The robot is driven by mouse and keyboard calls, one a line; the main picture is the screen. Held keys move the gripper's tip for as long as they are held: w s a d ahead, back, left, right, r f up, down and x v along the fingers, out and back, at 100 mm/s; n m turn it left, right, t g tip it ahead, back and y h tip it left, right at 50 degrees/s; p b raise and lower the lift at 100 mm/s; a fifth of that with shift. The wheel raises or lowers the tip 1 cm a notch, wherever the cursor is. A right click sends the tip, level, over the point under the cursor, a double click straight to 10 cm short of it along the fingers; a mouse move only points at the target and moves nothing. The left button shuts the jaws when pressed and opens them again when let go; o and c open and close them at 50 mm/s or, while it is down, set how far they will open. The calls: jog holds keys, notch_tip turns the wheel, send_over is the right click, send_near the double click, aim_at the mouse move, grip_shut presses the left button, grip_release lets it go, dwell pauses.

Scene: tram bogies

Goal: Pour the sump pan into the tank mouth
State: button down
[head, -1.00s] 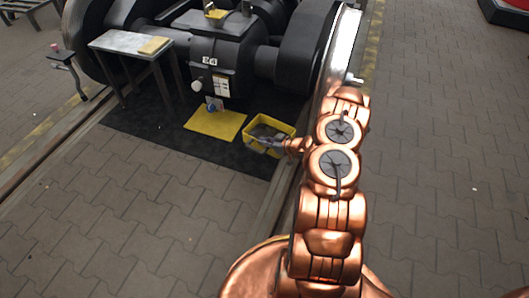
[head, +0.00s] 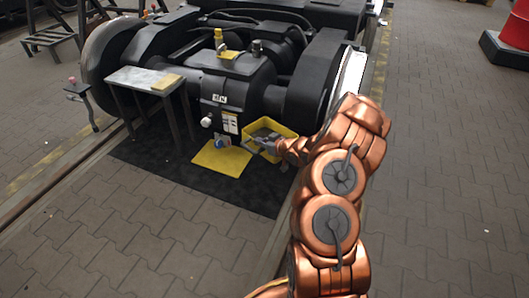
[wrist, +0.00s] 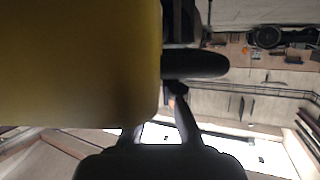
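The sump pan (head: 298,146) is a yellow, open-topped box with grey contents, in front of the bogie's dark gear housing in the head view. My gripper (head: 255,145) is at the pan's front left side and appears shut on it; the exact grip is hard to see. The pan looks level and raised above the floor mat. In the wrist view the pan's yellow wall (wrist: 75,60) fills the upper left, close to the dark fingers (wrist: 158,133). A yellow fitting (head: 219,40) stands on top of the housing; I cannot tell whether it is the tank mouth.
A yellow sheet (head: 221,158) lies on the black floor mat (head: 160,148). A small bench (head: 140,78) with a yellow item on it stands left of the housing. A large black wheel (head: 318,85) is behind and right of the pan.

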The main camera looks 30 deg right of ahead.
jog(key=a+r+p, duration=0.2)
jog(key=a+r, duration=0.9)
jog(key=r, duration=0.4)
jog(key=a+r+p, duration=0.3)
jog(key=a+r, duration=0.7)
jog(key=r, duration=0.4)
jog(key=w+a+r+m+h+p, duration=0.1)
jog(key=w+r+p, duration=0.1)
jog(key=r+p, duration=1.2)
jog(key=w+a+r+m+h+p, duration=0.1)
jog(key=w+a+r+h+p, duration=0.1)
jog(key=r+p, duration=1.2)
jog(key=shift+w+a+r+m+t, duration=0.2)
jog(key=shift+w+r+m+t, duration=0.1)
jog(key=shift+w+r, duration=0.5)
